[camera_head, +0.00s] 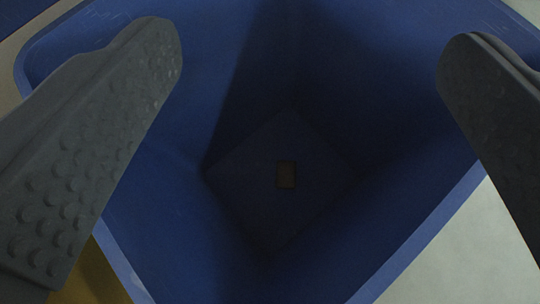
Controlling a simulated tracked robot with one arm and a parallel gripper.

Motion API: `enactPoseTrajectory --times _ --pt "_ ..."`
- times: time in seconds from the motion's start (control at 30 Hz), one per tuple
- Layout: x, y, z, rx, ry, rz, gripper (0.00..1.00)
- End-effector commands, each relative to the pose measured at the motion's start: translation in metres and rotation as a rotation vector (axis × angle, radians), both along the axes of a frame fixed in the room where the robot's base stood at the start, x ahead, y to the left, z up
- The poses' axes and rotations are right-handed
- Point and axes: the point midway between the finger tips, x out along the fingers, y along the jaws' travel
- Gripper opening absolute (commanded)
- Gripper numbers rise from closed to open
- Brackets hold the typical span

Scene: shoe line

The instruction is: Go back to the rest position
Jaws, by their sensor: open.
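My gripper (310,65) is open and empty, with its two dark grey, studded fingers wide apart at the left and right of the view. It is over the mouth of a deep blue bin (415,245), and I look down into it. No shoe is in view.
The bin's rim runs close around the fingers in the picture. A pale grey floor (475,260) shows at the lower right. A yellow surface (95,278) shows at the lower left, partly behind the left finger.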

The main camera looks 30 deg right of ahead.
Motion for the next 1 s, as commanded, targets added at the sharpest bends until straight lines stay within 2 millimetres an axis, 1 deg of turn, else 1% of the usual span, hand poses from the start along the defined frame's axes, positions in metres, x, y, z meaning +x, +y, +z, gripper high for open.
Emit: enactPoseTrajectory --times 0.1,0.3,0.57,0.67,0.77,0.87,0.97,1.0 --pt "-0.004 0.005 0.005 0.0 0.001 -0.003 0.77" --pt "-0.008 0.005 0.006 0.0 0.002 -0.009 0.77" --pt "-0.008 0.001 0.006 -0.001 0.001 -0.014 0.77" --pt "-0.005 0.003 0.01 0.002 -0.004 -0.008 0.77" --pt "0.01 0.012 0.033 0.011 -0.028 0.02 0.77" --pt "0.034 0.03 0.075 0.033 -0.062 0.074 0.77" --pt "0.06 0.056 0.132 0.055 -0.102 0.147 0.77" --pt "0.068 0.068 0.154 0.063 -0.112 0.178 0.77"
